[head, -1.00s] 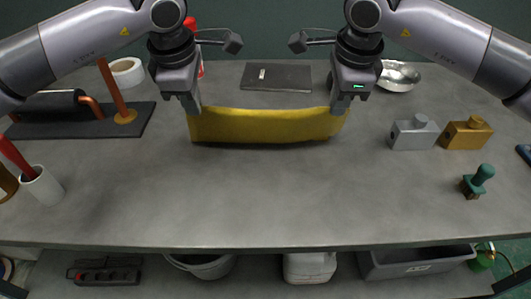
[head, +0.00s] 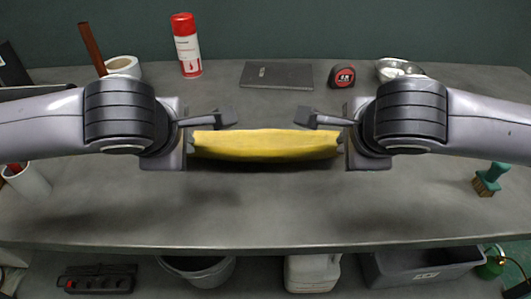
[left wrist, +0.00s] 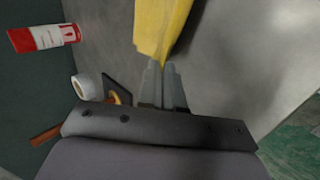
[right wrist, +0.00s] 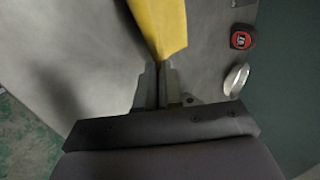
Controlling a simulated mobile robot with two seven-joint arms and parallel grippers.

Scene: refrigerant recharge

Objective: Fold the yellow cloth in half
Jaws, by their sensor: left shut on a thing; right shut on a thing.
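The yellow cloth (head: 265,146) is stretched between my two grippers above the grey table, its lower edge sagging a little. My left gripper (head: 190,150) is shut on its left end, and my right gripper (head: 345,150) is shut on its right end. In the left wrist view the cloth (left wrist: 160,30) runs up from the closed fingertips (left wrist: 162,68). In the right wrist view the cloth (right wrist: 160,25) narrows into the closed fingertips (right wrist: 160,68). In the head view the fingers are mostly hidden by my wrists.
A red and white can (head: 187,45), a dark flat pad (head: 277,75), a tape measure (head: 341,76) and a metal bowl (head: 400,70) stand at the back. A green-handled brush (head: 490,178) is at right, a white cup (head: 28,180) at left. The front middle is clear.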

